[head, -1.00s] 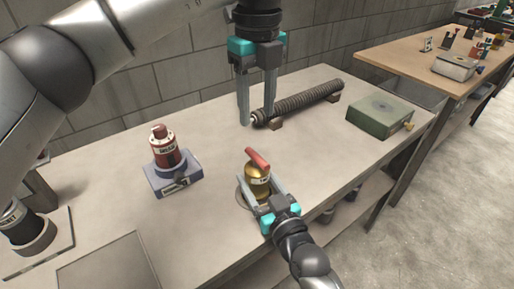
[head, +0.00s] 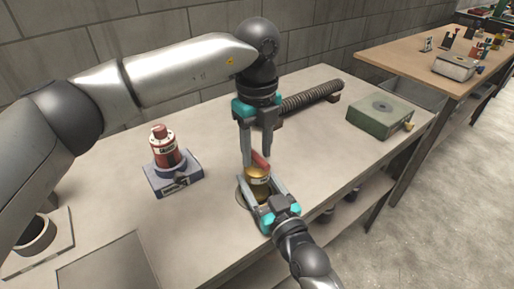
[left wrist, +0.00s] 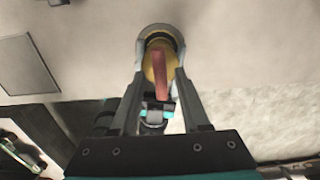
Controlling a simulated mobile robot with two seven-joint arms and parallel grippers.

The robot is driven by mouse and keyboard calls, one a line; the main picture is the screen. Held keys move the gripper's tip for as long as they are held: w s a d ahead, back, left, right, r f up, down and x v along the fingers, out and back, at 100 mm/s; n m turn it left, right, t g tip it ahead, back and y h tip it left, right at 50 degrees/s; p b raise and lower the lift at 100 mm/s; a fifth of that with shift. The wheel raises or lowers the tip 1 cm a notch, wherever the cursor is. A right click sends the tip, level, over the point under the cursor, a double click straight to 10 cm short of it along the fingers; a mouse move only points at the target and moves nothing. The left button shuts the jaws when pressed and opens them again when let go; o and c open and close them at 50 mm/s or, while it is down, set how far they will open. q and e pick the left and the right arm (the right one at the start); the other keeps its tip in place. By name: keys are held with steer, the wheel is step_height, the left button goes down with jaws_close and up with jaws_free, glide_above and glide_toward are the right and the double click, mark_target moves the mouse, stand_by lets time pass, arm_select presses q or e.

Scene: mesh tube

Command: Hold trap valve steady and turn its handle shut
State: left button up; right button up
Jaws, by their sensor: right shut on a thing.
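The trap valve is a brass body (head: 258,190) with a red lever handle (head: 260,160) on top, standing on the bench near its front edge. It also shows in the left wrist view, the brass body (left wrist: 151,64) with the red handle (left wrist: 161,76) across it. My right gripper (head: 257,192) is shut on the brass body, one finger on each side. My left gripper (head: 257,160) points down from above, its open fingers on either side of the red handle. I cannot tell whether they touch it. Part of the handle is hidden by the left gripper.
A red bottle (head: 165,148) stands on a blue-grey block (head: 173,181) to the left. A ribbed mesh tube (head: 314,97) lies at the back, near a green box (head: 380,115). A flat grey plate (head: 108,268) lies at front left. Bare bench surrounds the valve.

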arm_select(q)
jaws_close()
steer(key=shift+m, duration=0.4)
steer(key=m, duration=1.3)
steer(key=shift+m, duration=2)
